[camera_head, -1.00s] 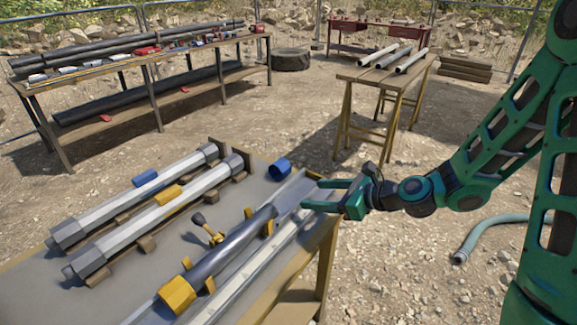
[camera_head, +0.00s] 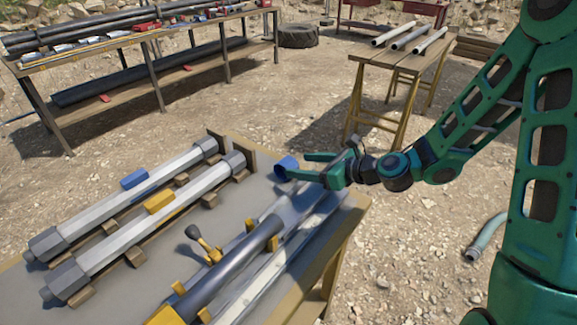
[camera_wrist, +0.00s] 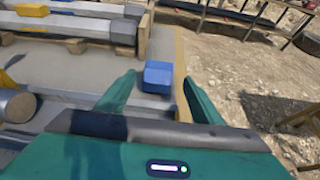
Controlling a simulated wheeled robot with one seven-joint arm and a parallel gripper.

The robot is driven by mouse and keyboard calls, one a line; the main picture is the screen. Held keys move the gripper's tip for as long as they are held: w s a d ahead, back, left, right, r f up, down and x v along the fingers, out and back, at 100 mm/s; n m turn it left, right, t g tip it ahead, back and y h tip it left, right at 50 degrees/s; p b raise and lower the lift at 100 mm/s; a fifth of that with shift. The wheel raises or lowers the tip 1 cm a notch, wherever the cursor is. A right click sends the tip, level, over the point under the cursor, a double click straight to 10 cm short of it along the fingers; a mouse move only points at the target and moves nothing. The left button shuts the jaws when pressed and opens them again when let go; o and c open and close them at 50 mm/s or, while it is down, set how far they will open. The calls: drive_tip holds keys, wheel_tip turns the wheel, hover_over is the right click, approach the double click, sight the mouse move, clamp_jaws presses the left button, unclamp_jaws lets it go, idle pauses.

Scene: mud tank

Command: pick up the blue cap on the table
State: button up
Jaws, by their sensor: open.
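The blue cap (camera_head: 286,167) lies on the grey table (camera_head: 262,190) near its far right edge. It also shows in the wrist view (camera_wrist: 158,76), ahead of my gripper and between the lines of its two fingers. My gripper (camera_head: 305,166) is green, open and empty. In the head view its fingertips are close to the cap, and one finger overlaps the cap's right side in the picture. I cannot tell whether they touch.
Two long grey cylinders (camera_head: 130,198) lie on wooden blocks on the table's left, with blue and yellow blocks on them. A dark pipe (camera_head: 235,262) and a yellow-handled tool (camera_head: 205,245) lie nearer.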

sight(292, 165)
drive_tip(key=shift+x, duration=0.9)
drive_tip(key=x, duration=0.4)
drive_tip(key=shift+s+a, duration=0.1)
drive_tip(key=shift+w+a+f, duration=0.25)
drive_tip(key=shift+w+a, duration=0.05)
drive_tip(key=c, duration=1.1)
